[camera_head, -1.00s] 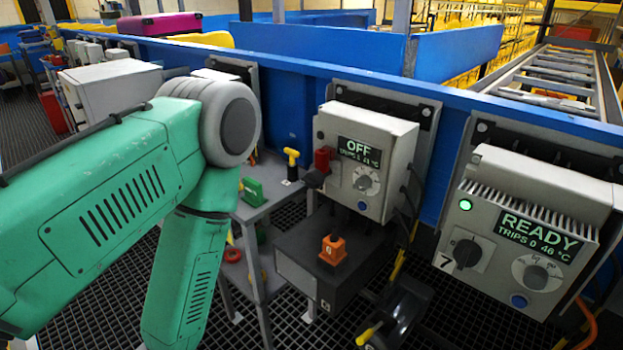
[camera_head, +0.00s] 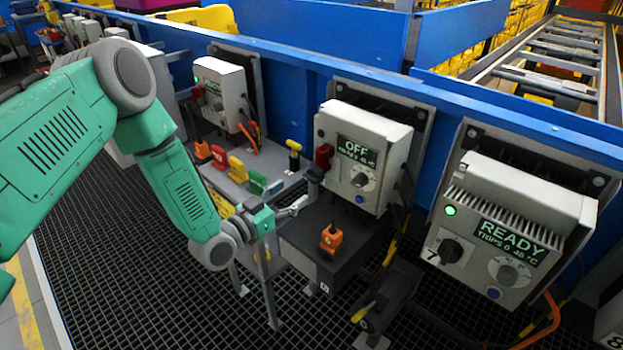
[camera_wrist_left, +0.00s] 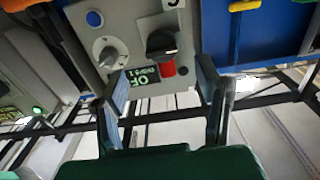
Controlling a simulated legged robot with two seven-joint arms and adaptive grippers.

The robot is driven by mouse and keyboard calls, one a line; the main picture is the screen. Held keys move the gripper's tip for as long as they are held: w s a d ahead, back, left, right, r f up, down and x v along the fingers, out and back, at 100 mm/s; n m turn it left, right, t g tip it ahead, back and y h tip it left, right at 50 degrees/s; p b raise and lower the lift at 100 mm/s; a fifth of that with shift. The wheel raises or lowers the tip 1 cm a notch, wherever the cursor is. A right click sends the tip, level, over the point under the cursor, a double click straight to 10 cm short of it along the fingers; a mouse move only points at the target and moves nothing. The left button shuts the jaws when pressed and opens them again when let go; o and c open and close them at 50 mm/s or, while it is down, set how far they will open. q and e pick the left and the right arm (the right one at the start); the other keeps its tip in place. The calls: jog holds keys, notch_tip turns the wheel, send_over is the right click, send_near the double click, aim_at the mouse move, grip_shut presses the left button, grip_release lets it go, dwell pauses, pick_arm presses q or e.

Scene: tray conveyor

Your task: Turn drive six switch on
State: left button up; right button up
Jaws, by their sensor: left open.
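The drive box with the OFF display (camera_head: 395,140) hangs on the blue rail, right of my left gripper (camera_head: 300,206). Its black rotary switch (camera_head: 314,176) is on the left of its face, below a red part (camera_head: 323,156). The left wrist view sees the box upside down: the black switch (camera_wrist_left: 162,44), the red part (camera_wrist_left: 168,69), the grey dial (camera_wrist_left: 109,50) and the OFF display (camera_wrist_left: 143,80). My left gripper (camera_wrist_left: 161,68) is open and empty, its fingers on either side of the switch in that view. Contact cannot be told. My right gripper is out of view.
The READY drive box (camera_head: 510,235), marked 7, is at the right. A dark box with an orange piece (camera_head: 331,239) stands below the OFF drive. A grey table (camera_head: 285,184) with coloured pieces is to its left. Dark floor grating (camera_head: 130,270) is open in front.

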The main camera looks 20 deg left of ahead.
aim_at(311, 177)
pick_arm(q)
jog(key=x, duration=0.7)
jog(key=shift+w+f, duration=0.1)
jog(key=shift+w, duration=0.25)
jog(key=c, duration=1.1)
